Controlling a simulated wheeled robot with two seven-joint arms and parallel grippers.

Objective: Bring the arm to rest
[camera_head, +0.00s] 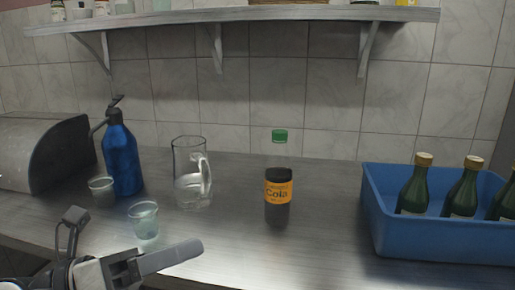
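My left gripper (133,232) is at the lower left of the head view, above the near part of the counter. Its two fingers are spread apart, with nothing between them. A small clear glass (145,232) shows just beyond the fingers; I cannot tell the exact gap to it. My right gripper is not in view.
On the metal counter (320,225) stand a blue siphon bottle (122,158), another small glass (102,190), a clear pitcher (188,175) and a cola bottle (278,192) with a green cap. A blue crate (420,240) at right holds green bottles. A shelf (250,14) runs above.

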